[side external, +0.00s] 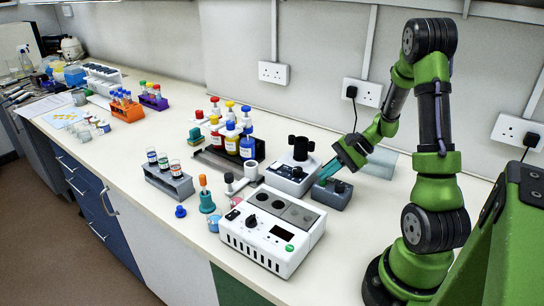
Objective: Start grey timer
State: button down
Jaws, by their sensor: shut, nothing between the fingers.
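A small dark grey box (338,198), which appears to be the grey timer, sits on the bench below my gripper, right of the white mixer-like device. Its face and any buttons are too small and partly hidden to read. My gripper (323,180) points down and to the left, with its teal fingers shut and empty. The fingertips are at the top of the grey box; I cannot tell whether they touch it.
A white device with a black knob head (294,176) stands close on the left. A larger white block instrument (268,232) is in front. A rack of coloured-cap bottles (228,150) and a grey vial rack (169,184) stand farther left. The front bench edge is mostly clear.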

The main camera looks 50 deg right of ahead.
aim_at(326, 184)
jog(key=shift+f, duration=0.3)
jog(key=shift+r, duration=0.15)
dwell(0.4)
jog(key=shift+r, duration=0.7)
jog(key=shift+r, duration=2.55)
